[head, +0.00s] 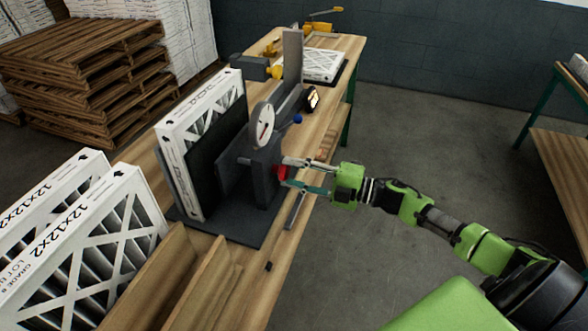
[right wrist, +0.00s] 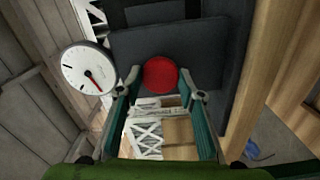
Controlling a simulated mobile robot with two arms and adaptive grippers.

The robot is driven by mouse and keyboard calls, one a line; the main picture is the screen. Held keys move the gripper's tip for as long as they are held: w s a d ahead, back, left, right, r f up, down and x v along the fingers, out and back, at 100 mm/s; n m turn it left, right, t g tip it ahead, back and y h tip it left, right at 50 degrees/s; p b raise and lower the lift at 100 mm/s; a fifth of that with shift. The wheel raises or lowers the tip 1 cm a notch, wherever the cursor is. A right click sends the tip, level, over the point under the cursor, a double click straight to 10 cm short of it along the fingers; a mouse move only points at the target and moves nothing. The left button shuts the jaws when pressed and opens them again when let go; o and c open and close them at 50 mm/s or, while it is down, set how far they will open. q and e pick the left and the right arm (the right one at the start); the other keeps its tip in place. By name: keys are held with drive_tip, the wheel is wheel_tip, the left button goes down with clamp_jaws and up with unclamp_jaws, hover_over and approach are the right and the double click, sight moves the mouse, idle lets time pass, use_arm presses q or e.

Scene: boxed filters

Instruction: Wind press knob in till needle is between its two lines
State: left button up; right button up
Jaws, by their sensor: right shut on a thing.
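The red press knob (head: 280,172) sits on the front side of the dark press (head: 265,190); it shows as a red disc in the right wrist view (right wrist: 160,73). My right gripper (head: 288,172) is shut on the knob, one finger on each side of it in the right wrist view (right wrist: 160,84). The round white gauge (head: 262,126) stands on top of the press. My left gripper is not in view.
A white-framed filter (head: 195,165) stands upright in the press beside its dark plate. Other boxed filters (head: 115,235) stand at the lower left by wooden dividers (head: 200,285). Another filter (head: 318,64) lies at the bench's far end. The floor right of the bench is clear.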

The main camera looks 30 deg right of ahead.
drive_tip(key=m+p, duration=0.2)
drive_tip(key=m, duration=0.4)
drive_tip(key=shift+d+r+m, duration=0.1)
drive_tip(key=shift+m, duration=0.2)
drive_tip(key=shift+m+p, duration=0.55)
drive_tip(key=shift+m, duration=0.65)
drive_tip(key=shift+m+p, duration=0.4)
drive_tip(key=shift+m, duration=1.3)
drive_tip(key=o, duration=1.1)
